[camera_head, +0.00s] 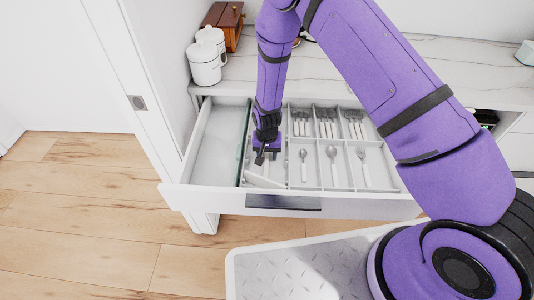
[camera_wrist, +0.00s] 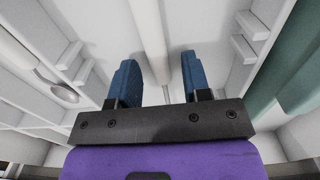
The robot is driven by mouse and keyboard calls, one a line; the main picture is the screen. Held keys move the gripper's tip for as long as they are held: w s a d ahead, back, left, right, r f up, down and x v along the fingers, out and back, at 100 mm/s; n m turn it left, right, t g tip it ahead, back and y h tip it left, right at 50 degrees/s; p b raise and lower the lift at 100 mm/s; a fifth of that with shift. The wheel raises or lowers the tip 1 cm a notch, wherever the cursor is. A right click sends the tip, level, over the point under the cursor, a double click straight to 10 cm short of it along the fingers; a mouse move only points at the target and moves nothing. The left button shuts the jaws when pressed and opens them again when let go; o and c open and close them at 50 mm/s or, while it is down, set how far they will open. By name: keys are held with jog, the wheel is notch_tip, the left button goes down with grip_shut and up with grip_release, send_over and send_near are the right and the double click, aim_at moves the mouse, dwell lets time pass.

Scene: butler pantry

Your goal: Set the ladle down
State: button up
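My gripper (camera_head: 266,152) points down into the open drawer, in the tray compartment left of the spoons. In the wrist view its two blue fingers (camera_wrist: 159,62) stand apart. In the head view a pale piece (camera_head: 263,181), probably the same ladle, lies at the front of that compartment, slightly slanted. The ladle's bowl is not clearly visible. Part of the compartment is hidden by my gripper.
The white cutlery tray (camera_head: 295,178) holds several forks (camera_head: 327,125) behind and spoons (camera_head: 332,165) in front. A green upright panel (camera_head: 243,145) stands left of it. The drawer's left section (camera_head: 218,148) is empty. White canisters (camera_head: 204,66) and a brown wooden box (camera_head: 226,22) stand on the counter.

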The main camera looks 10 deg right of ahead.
jog(key=shift+r, duration=0.1)
notch_tip(320, 180, up, 12)
notch_tip(320, 180, up, 14)
jog(key=t, duration=0.1)
send_over(267, 155)
jog(key=d, duration=0.4)
jog(key=s+d+r+n+t+y, duration=0.1)
jog(key=s+d+r, duration=0.25)
jog(key=r, duration=0.35)
jog(key=s+d+r, duration=0.3)
jog(key=d+r, duration=0.1)
jog(key=r, duration=0.4)
jog(key=s+d+r+t, duration=0.1)
jog(key=s+d+r, duration=0.2)
jog(key=s, duration=0.4)
jog(key=s+d+r+t, duration=0.1)
jog(key=s+d+r, duration=0.2)
jog(key=s+r, duration=0.2)
jog(key=s+d+r+n+t+h, duration=0.1)
jog(key=s+d+r, duration=0.3)
jog(key=s, duration=0.6)
jog(key=shift+s+r, duration=0.3)
jog(key=shift+s, duration=0.05)
jog(key=shift+d, duration=0.1)
